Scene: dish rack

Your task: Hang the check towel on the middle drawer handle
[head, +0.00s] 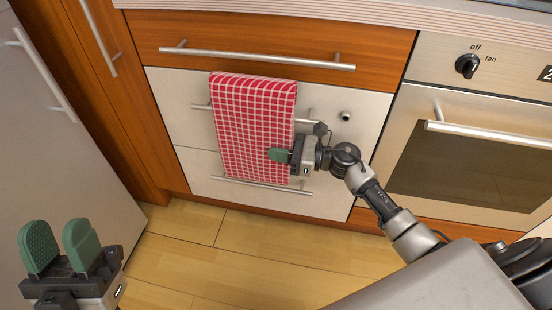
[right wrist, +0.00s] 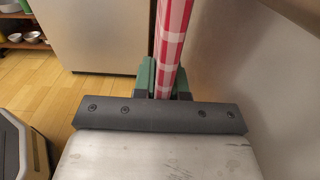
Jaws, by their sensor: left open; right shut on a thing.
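The red-and-white check towel (head: 252,120) hangs upright in front of the middle and lower drawers. The middle drawer handle (head: 305,114) shows on both sides of it; whether the towel loops over this handle or only hangs in front is hidden. The towel's top fold appears above the handle line. My right gripper (head: 281,155) is shut on the towel near its right edge, below the middle handle. The right wrist view shows the towel (right wrist: 173,45) edge-on between the green fingers. My left gripper (head: 59,248) is open and empty at lower left, far from the towel.
The top drawer handle (head: 258,58) is above the towel and the bottom drawer handle (head: 262,186) crosses behind its lower end. An oven (head: 470,165) stands at right, and a grey appliance door (head: 60,150) at left. The wooden floor (head: 240,240) in front is clear.

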